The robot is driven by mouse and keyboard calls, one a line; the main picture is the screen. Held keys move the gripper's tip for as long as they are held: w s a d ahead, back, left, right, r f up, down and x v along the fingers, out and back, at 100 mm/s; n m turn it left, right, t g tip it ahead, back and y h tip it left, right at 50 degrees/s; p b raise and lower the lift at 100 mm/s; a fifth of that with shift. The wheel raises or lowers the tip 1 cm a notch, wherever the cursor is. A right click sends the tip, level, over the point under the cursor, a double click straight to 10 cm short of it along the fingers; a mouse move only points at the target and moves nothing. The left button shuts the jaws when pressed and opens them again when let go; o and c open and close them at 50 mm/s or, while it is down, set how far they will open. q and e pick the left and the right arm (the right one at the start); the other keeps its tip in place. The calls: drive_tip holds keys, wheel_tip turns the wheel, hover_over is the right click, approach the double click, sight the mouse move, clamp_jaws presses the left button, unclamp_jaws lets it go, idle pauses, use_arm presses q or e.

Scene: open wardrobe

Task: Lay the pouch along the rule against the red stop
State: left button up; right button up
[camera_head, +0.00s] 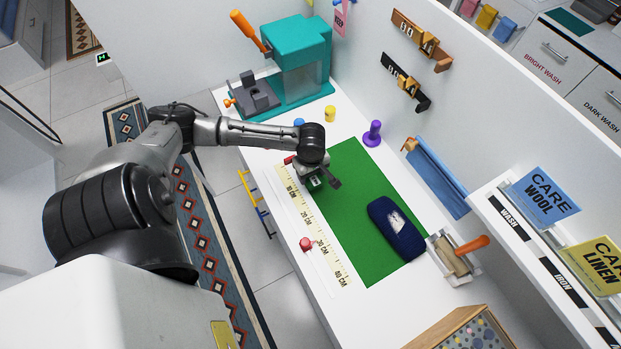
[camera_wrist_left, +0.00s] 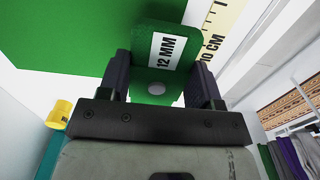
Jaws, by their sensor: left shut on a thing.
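A flat green piece with a white "12 MM" label and a grey round stud, which looks like the pouch (camera_wrist_left: 178,48), is between the fingers of my left gripper (camera_wrist_left: 164,82) in the left wrist view. In the head view my left gripper (camera_head: 318,178) is over the mat's left edge, beside the rule (camera_head: 306,215) near its 10 CM mark, and mostly hides the pouch. I cannot tell if the pouch touches the surface. A small red piece, perhaps the red stop (camera_head: 289,159), shows at the rule's far end, partly hidden by my arm. My right gripper is out of view.
A green mat (camera_head: 350,250) lies right of the rule, with a dark blue padded item (camera_head: 383,216) on it. A red knob (camera_head: 305,243) is left of the rule. A teal machine (camera_head: 290,60), yellow cylinder (camera_head: 330,113) and purple peg (camera_head: 372,134) stand behind. The wall bounds the right.

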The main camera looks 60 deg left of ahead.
sight(311, 179)
use_arm(q)
drive_tip(key=shift+a+f+b, duration=0.1)
drive_tip(key=shift+f+b, duration=0.3)
drive_tip(key=shift+f, duration=1.65)
drive_tip(key=o, duration=0.9)
drive_tip(key=shift+f, duration=0.15)
